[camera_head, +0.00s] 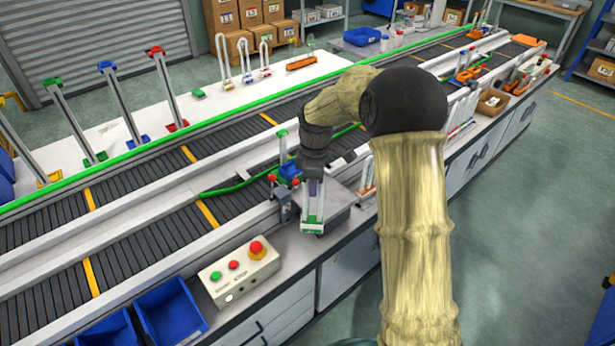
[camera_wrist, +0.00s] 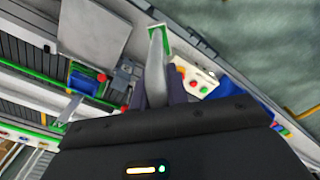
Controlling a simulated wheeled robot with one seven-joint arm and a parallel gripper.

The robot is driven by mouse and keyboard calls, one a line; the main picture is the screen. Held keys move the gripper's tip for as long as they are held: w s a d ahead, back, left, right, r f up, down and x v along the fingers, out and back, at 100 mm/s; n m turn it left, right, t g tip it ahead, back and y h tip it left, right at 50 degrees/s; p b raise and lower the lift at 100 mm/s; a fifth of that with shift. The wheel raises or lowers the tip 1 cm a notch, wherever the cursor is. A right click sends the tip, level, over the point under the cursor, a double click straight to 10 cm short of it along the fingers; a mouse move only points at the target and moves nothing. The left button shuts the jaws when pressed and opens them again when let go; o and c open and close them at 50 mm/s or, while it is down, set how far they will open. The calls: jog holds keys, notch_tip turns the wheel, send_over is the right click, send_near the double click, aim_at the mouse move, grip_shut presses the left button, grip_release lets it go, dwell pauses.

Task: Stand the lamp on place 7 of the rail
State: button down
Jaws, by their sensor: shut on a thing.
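My gripper (camera_head: 315,182) points down over the near side of the conveyor bench and is shut on a pale grey piece with a green end, which I take to be the lamp (camera_head: 313,214). In the wrist view the lamp (camera_wrist: 157,62) stands out between the dark fingers, its green square end away from the gripper. In the head view its green end is low, near the bench front; I cannot tell whether it touches anything below. Place numbers on the rail cannot be read.
A control box (camera_head: 240,273) with red and green buttons stands left of my gripper, with blue bins (camera_head: 170,312) further left. A grey plate (camera_head: 338,208) lies beside the lamp. A small red-and-blue fixture (camera_head: 288,172) stands close behind. Tall posts (camera_head: 118,100) line the far side.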

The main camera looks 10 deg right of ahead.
jog(key=s+d+f+m, duration=0.1)
jog(key=d+f+m, duration=0.6)
jog(key=m, duration=0.5)
notch_tip(320, 180, down, 2)
jog(key=shift+s+d+f+m, duration=0.15)
jog(key=shift+s+d+m, duration=0.1)
jog(key=shift+s+m, duration=0.05)
